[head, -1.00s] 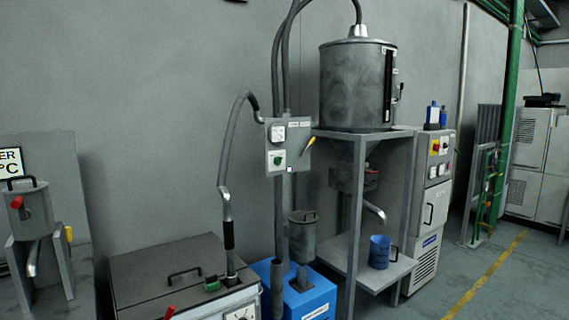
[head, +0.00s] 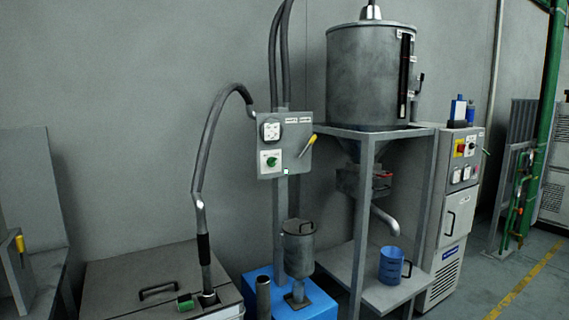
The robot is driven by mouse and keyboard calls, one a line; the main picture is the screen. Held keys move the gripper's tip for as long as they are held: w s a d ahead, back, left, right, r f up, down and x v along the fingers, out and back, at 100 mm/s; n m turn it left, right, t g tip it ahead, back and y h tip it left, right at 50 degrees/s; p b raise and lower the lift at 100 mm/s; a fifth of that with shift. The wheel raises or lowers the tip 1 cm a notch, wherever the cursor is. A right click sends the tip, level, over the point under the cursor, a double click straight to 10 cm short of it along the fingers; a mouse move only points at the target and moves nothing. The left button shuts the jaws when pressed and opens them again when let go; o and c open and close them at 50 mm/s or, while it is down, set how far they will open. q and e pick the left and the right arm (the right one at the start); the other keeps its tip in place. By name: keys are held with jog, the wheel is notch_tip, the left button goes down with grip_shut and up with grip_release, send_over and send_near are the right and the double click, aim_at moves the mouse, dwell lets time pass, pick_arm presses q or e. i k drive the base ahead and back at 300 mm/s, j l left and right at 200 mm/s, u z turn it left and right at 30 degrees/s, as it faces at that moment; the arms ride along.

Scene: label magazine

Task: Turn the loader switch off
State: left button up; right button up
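A grey control box (head: 286,143) stands on a post left of the middle in the head view. On its front are a round white dial or socket (head: 271,131) and a green knob (head: 272,161) on a white plate. A yellow-tipped lever (head: 309,144) slants up to the right at its right edge. Small labels on the box are too small to read, so I cannot tell which control is the loader switch or how it is set. Neither of my grippers is in view.
A large metal hopper (head: 365,80) stands on a grey frame right of the box, with a blue cup (head: 390,265) on its shelf. A blue base (head: 315,300) and a grey lidded bin (head: 130,270) are below. A cabinet (head: 452,215) stands further right.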

aim_at(272, 161)
jog(key=i+l, duration=0.6)
jog(key=i+l+u, duration=0.1)
jog(key=i+l, duration=0.5)
jog(key=l, duration=0.15)
